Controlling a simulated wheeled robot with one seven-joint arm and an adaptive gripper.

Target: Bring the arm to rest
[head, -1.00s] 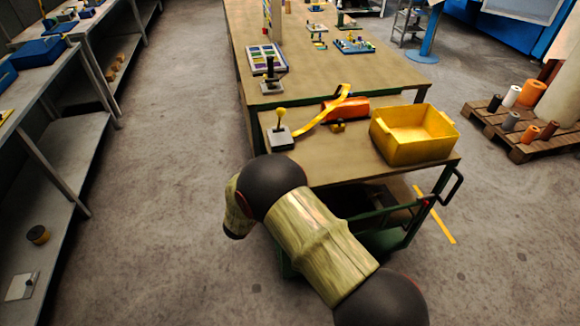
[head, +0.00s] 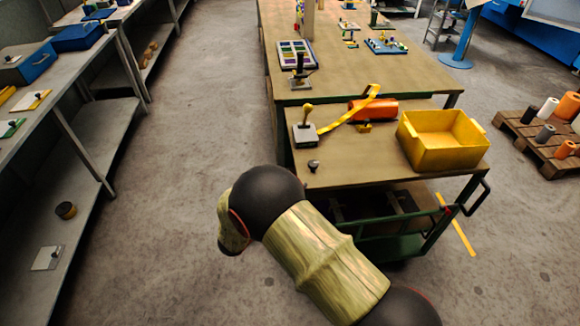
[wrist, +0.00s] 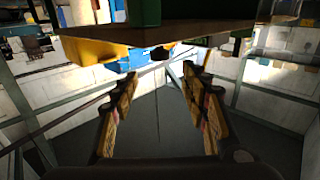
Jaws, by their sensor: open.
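My arm (head: 320,255) shows at the bottom middle of the head view, in a patterned yellow-green sleeve with dark round joints. It is bent beside the near end of the cart (head: 372,171). My gripper is hidden in the head view. In the wrist view my gripper (wrist: 160,84) is open, with its two fingers apart and nothing between them. The underside of a brown board and blurred shapes show above and beyond the fingertips.
The cart carries a yellow bin (head: 440,142), an orange roll (head: 374,109), a lever block (head: 305,132) and a small dark knob (head: 314,166). A long workbench (head: 350,70) stands behind it. Shelves (head: 85,150) line the left, a pallet (head: 530,140) the right. The floor between is clear.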

